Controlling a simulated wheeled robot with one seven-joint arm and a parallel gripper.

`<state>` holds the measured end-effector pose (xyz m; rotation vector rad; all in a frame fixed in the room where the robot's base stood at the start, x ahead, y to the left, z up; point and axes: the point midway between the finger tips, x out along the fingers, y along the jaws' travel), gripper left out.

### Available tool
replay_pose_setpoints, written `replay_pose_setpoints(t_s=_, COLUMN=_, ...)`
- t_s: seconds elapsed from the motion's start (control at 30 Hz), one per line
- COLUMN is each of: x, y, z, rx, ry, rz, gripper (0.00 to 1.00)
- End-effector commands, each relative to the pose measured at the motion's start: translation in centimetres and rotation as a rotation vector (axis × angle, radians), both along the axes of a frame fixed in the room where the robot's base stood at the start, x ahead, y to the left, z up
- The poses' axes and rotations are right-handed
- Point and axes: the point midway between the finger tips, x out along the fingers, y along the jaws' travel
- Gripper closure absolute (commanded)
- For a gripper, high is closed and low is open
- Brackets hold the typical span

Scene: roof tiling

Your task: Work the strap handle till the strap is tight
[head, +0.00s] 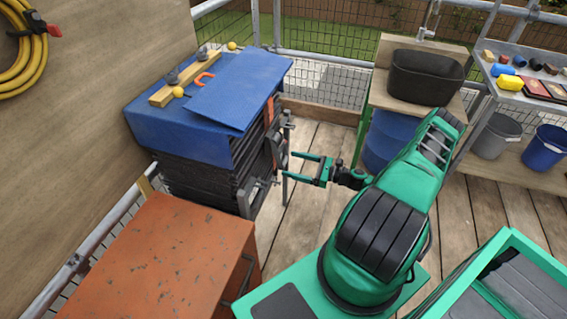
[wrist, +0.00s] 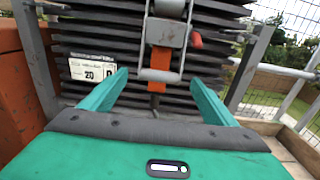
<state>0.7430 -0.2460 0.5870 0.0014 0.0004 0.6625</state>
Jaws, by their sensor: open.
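An orange strap (head: 269,110) runs down the front side of a stack of dark tiles (head: 195,181) under a blue cover. In the wrist view the strap (wrist: 160,58) passes through a grey metal strap handle (wrist: 168,32), which stands upright on the stack's face. A small orange-red piece (wrist: 196,40) shows at its right. My gripper (head: 291,165) is open and empty, pointing at the stack. In the wrist view its two green fingers (wrist: 158,75) are spread to either side of the lower handle area, apart from it. The strap's lower end is hard to make out.
A rust-orange cabinet (head: 160,255) stands in front of the stack at the left. Grey metal posts (wrist: 252,68) flank the stack. A blue barrel (head: 385,140) and black basin (head: 425,78) stand behind my arm. Wooden decking between is clear.

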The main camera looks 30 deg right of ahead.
Motion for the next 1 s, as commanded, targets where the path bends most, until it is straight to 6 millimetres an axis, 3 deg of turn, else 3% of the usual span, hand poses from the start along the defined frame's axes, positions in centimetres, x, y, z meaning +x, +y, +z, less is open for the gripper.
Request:
replay_pose_setpoints(t_s=0.3, x=3.1, y=2.4, z=0.0, rx=0.000, ry=0.000, rz=0.000, gripper=0.19)
replay_pose_setpoints(t_s=0.67, x=3.6, y=2.7, z=0.0, rx=-0.001, ry=0.001, rz=-0.001, gripper=0.19)
replay_pose_setpoints(t_s=0.73, x=3.6, y=2.7, z=0.0, rx=-0.001, ry=0.001, rz=-0.001, gripper=0.28)
replay_pose_setpoints(t_s=0.93, x=3.6, y=2.7, z=0.0, rx=-0.001, ry=0.000, rz=-0.002, gripper=0.76)
replay_pose_setpoints(t_s=1.0, x=3.6, y=2.4, z=0.0, rx=-0.001, ry=0.000, rz=-0.003, gripper=0.78)
